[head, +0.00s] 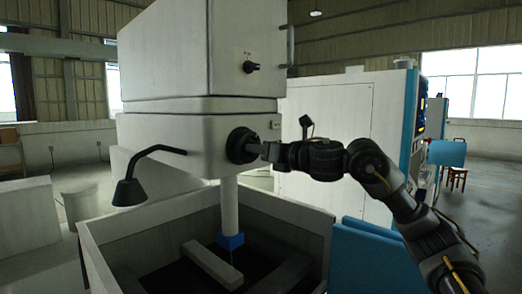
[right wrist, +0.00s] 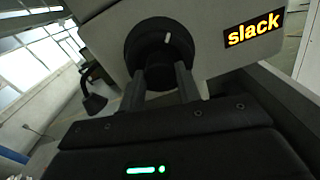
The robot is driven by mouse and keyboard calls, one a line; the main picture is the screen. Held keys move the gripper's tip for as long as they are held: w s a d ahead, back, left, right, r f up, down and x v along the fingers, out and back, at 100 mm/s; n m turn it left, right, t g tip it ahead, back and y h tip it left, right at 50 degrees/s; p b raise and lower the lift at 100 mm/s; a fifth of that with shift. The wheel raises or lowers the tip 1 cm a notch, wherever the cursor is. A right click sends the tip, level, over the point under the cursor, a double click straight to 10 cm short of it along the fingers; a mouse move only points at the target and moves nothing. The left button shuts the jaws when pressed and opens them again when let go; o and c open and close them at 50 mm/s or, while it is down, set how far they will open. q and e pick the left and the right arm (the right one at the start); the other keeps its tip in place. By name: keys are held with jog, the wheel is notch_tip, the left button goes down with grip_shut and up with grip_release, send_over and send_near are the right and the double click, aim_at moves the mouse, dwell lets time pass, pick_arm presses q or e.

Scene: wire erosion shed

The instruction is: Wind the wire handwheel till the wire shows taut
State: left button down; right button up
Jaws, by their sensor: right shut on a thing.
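The black wire handwheel (head: 238,146) sits on the side of the white machine head. My right gripper (head: 259,149) reaches it from the right and is shut on it. A thin line, perhaps the wire (head: 232,257), shows faintly under the blue nozzle (head: 231,241). My left gripper is not in view.
A smaller black knob (head: 251,67) is higher on the machine. A black lamp (head: 128,191) juts out left. Below is an open tank (head: 105,266) with a pale bar (head: 212,266) inside. A white and blue cabinet (head: 345,130) stands behind my right arm.

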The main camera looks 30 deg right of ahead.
jog(key=shift+m, duration=0.3)
jog(key=shift+r+m+p, duration=0.1)
jog(key=shift+m+p, duration=0.75)
jog(key=shift+m, duration=2.55)
jog(key=o, duration=1)
jog(key=shift+c, duration=0.2)
